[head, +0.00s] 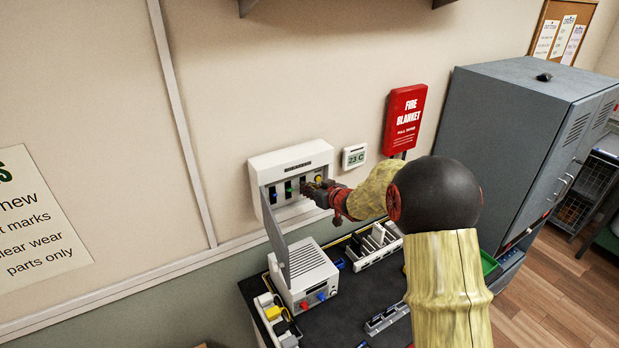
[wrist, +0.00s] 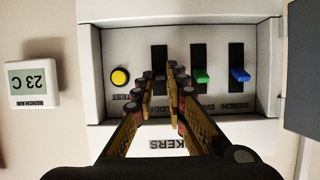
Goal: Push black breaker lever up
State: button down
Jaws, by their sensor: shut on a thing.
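The breaker panel (head: 290,160) is a white box on the wall with its grey cover (head: 276,238) hanging open. My gripper (head: 312,189) reaches into it from the right. In the wrist view, which shows the panel upside down, my gripper (wrist: 166,76) has its fingers at the black breaker lever (wrist: 159,71), shut on it. The fingers hide most of that lever, so its exact tilt is unclear. The green lever (wrist: 201,76) and the blue lever (wrist: 240,75) stand beside it, clear of the fingers. A yellow test button (wrist: 120,77) is on the other side.
A small thermostat (head: 354,156) and a red fire blanket case (head: 405,117) hang right of the panel. A white power unit (head: 303,276) stands on the dark bench below, near the cover. A grey cabinet (head: 515,130) stands at the right.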

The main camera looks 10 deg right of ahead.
jog(key=shift+w+r+g+p, duration=0.2)
jog(key=shift+r+g+p, duration=0.55)
jog(key=shift+p, duration=2.8)
jog(key=g+p, duration=0.1)
jog(key=p, duration=0.3)
jog(key=shift+w+a+f+h, duration=0.1)
jog(key=shift+f+h, duration=0.05)
jog(key=shift+h, duration=0.25)
jog(key=c, duration=1.8)
grip_release()
jog(key=shift+f, duration=0.1)
jog(key=v, duration=1.2)
jog(key=shift+f, duration=0.1)
